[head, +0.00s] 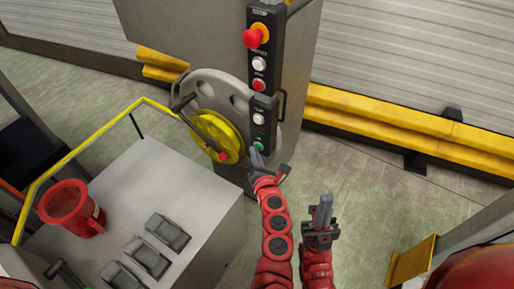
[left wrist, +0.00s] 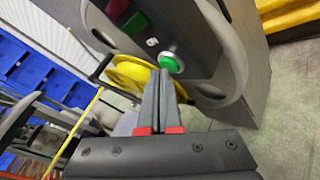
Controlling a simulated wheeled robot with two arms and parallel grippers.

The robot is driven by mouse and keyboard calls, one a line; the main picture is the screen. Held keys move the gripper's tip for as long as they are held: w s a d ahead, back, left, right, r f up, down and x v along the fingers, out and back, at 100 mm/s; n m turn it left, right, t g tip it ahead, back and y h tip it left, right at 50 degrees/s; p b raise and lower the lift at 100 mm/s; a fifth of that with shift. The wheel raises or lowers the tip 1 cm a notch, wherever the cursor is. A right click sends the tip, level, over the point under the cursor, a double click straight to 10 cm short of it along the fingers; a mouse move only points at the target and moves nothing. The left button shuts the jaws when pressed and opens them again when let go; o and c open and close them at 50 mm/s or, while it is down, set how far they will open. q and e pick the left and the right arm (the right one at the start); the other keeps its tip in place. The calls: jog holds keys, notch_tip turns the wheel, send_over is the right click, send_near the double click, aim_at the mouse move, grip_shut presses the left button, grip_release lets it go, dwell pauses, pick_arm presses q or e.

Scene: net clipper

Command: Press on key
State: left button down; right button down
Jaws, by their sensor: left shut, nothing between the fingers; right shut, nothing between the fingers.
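A black control panel (head: 263,75) is on the grey machine column, with a red mushroom button (head: 254,37), a white button (head: 260,63), a red button (head: 259,84) and a green button (head: 258,145) near its bottom. In the left wrist view the green button (left wrist: 171,63) is bright green. My left gripper (head: 256,158) is shut and empty, its tips just below the green button in the head view. In the left wrist view the fingertips (left wrist: 160,75) lie close beside the button; I cannot tell whether they touch. My right gripper (head: 323,205) is shut and empty, lower right.
A yellow wheel (head: 217,136) in a grey frame stands left of the panel. A grey cabinet (head: 190,200) carries a red funnel-like container (head: 75,208) and several dark grey blocks (head: 146,256). Yellow barriers (head: 400,130) run behind.

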pick_arm(q)
jog(key=shift+w+d, duration=0.1)
jog(key=shift+w, duration=0.05)
dwell(0.5)
jog(key=shift+s+a, duration=0.45)
jog(key=shift+s, duration=0.25)
jog(key=shift+s+a+b, duration=0.15)
jog(key=shift+s+a, duration=0.6)
jog(key=shift+s, duration=0.3)
jog(key=shift+s+a+b, duration=0.15)
jog(key=shift+s+a, duration=0.6)
jog(key=shift+s, duration=0.25)
